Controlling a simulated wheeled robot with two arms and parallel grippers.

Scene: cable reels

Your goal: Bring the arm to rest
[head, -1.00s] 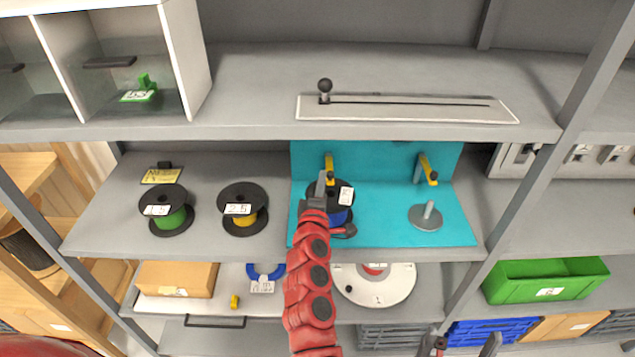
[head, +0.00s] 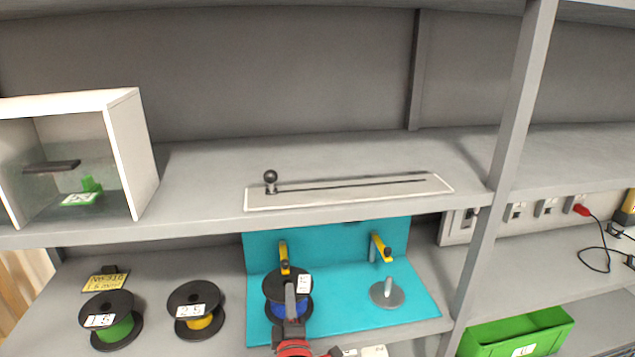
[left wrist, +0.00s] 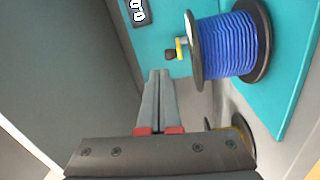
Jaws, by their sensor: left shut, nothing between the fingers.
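My left gripper (head: 290,288) is shut and empty. In the head view it overlaps the front of a black reel wound with blue cable (head: 276,302) at the teal station (head: 340,282). In the left wrist view its closed fingers (left wrist: 160,75) point past the blue reel (left wrist: 228,46), with a visible gap beside it. A yellow latch (head: 283,255) is just above this reel. My right gripper is not in view.
A green reel (head: 118,330) and a yellow reel (head: 198,320) stand to the left on the shelf. A bare grey stand (head: 387,293) is on the right of the station. Above is a shelf with a slotted plate (head: 350,191). A green bin (head: 515,335) is lower right.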

